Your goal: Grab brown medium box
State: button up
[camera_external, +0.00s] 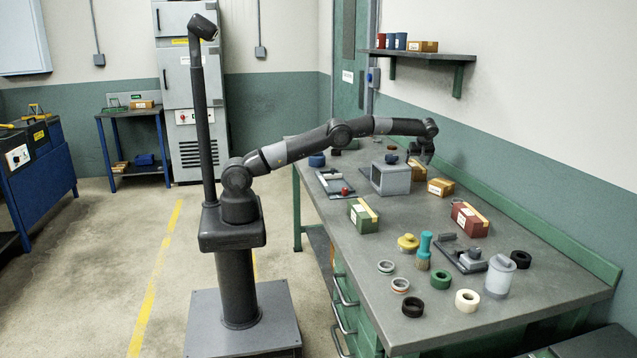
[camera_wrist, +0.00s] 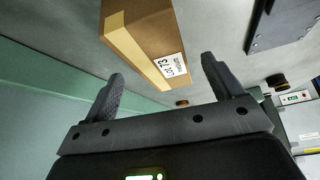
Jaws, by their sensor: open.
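In the wrist view a brown cardboard box (camera_wrist: 135,42) with a tan tape strip and a white lot label lies just beyond and between my fingertips. My gripper (camera_wrist: 162,68) is open and empty, its two dark fingers apart. In the external view my gripper (camera_external: 424,154) hangs low over the back of the workbench. One brown box (camera_external: 417,173) sits just below it, partly covered by the hand. A second brown box (camera_external: 441,187) lies a little nearer the camera. I cannot tell for sure which of these fills the wrist view.
A grey hollow block (camera_external: 391,180) stands close left of the boxes. The green wall edge (camera_external: 530,213) runs along the right. A green box (camera_external: 363,219) and a red box (camera_external: 470,217) stand nearer the front.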

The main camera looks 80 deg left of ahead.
aim_at(415, 165)
jog(key=shift+a+x, duration=0.15)
jog(key=shift+x, duration=1.25)
jog(key=shift+a+x, duration=0.15)
jog(key=shift+x, duration=1.25)
jog(key=shift+s+r, duration=0.1)
jog(key=shift+r, duration=0.05)
jog(key=shift+f, duration=0.25)
jog(key=shift+c, duration=0.6)
jog(key=c, duration=1.5)
jog(key=shift+o, duration=0.2)
jog(key=shift+r, duration=0.1)
